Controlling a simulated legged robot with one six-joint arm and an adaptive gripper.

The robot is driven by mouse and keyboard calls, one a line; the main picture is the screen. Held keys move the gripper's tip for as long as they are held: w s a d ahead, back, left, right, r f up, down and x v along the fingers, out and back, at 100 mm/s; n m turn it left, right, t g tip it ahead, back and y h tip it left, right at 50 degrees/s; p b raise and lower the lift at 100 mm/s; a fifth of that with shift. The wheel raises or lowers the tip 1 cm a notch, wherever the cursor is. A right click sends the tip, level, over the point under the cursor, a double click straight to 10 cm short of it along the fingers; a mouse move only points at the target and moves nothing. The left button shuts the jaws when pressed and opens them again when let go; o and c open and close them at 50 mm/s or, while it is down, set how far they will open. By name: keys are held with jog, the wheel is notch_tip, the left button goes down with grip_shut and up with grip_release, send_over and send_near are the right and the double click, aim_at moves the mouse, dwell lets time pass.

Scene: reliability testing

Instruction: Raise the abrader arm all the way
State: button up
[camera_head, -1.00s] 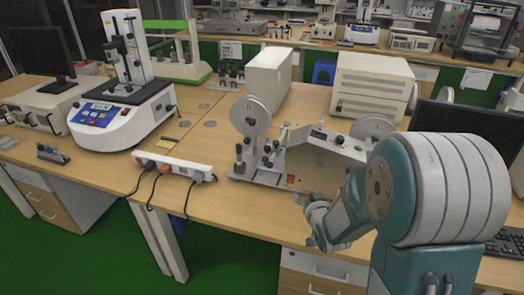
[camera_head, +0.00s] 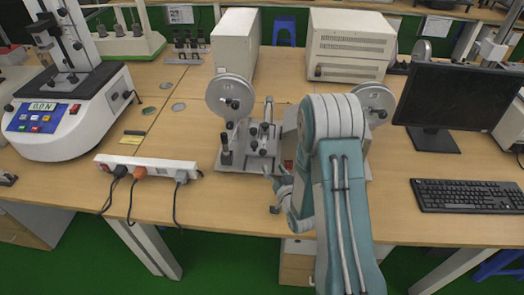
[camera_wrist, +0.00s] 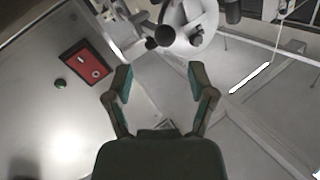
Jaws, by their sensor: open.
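The abrader (camera_head: 230,158) stands on the wooden bench, with a grey metal base, dark knobs and a round disc (camera_head: 222,92) at its left. A second disc (camera_head: 376,96) shows at the right, behind my arm. My gripper (camera_head: 272,190) is in front of the abrader, near the bench's front edge. In the wrist view my gripper (camera_wrist: 160,82) is open, with nothing between its fingers. Beyond the fingertips are a dark round knob (camera_wrist: 164,36) and a pale disc. A red switch (camera_wrist: 86,62) is on the panel at left. My arm hides much of the abrader's right side; its arm's position is unclear.
A power strip (camera_head: 150,165) with cords lies left of the abrader. A white tester (camera_head: 72,112) stands further left. A monitor (camera_head: 455,98) and keyboard (camera_head: 470,195) are at right. Beige boxes stand behind.

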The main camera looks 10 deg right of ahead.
aim_at(262, 155)
jog(key=w, duration=0.2)
jog(key=w+a, duration=0.1)
jog(key=w, duration=0.1)
jog(key=w+a, duration=0.1)
jog(key=w, duration=0.2)
jog(key=shift+a, duration=0.15)
jog(key=shift+w, duration=0.4)
jog(key=shift+w+d, duration=0.15)
jog(key=shift+d, duration=0.05)
grip_shut()
